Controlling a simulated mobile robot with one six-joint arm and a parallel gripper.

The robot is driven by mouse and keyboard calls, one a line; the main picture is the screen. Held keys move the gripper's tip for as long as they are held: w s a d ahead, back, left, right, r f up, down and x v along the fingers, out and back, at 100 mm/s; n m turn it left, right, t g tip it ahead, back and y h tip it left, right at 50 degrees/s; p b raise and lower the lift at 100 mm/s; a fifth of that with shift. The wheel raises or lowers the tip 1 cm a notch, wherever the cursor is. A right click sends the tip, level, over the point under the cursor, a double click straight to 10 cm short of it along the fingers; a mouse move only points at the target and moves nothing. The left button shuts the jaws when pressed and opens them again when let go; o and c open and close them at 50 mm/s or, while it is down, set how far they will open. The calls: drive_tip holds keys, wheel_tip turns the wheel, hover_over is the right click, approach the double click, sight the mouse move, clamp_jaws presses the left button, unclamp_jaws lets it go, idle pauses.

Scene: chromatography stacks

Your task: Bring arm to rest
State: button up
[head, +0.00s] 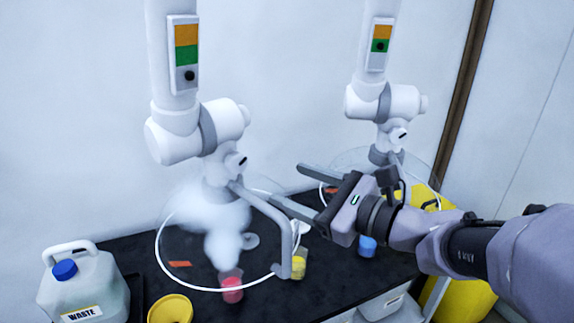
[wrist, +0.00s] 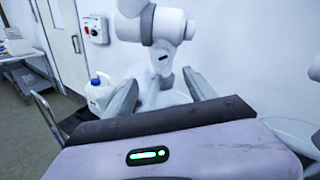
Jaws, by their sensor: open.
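My gripper (head: 286,183) is open and reaches left above the dark bench in the head view. Nothing shows between its fingers. In the wrist view, my gripper (wrist: 160,82) has its fingers spread wide, pointing toward the white jointed extraction arm (wrist: 163,52). In the head view the left extraction arm (head: 195,130) hangs close to my fingers, with a grey handle (head: 284,235) below them. I cannot tell whether a finger touches it. A clear hood rim (head: 190,286) surrounds white vapour (head: 222,220).
On the bench (head: 330,285) stand a red beaker (head: 231,287), a yellow beaker (head: 298,267) and a blue-capped item (head: 367,246). A waste can (head: 85,285) and yellow funnel (head: 170,309) are at left. A second extraction arm (head: 385,102) hangs at right.

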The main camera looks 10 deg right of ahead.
drive_tip(key=v, duration=0.3)
drive_tip(key=shift+s+d, duration=0.15)
drive_tip(key=s+a+f+n+g+h, duration=0.2)
drive_tip(key=s+a+f+n+g, duration=0.55)
drive_tip(key=s, duration=0.25)
drive_tip(key=s+d+f+n+h, duration=0.5)
drive_tip(key=s+d+n+h, duration=0.2)
drive_tip(key=n, duration=0.4)
drive_tip(key=shift+s+n+t+h, duration=0.35)
drive_tip(key=shift+h, duration=0.15)
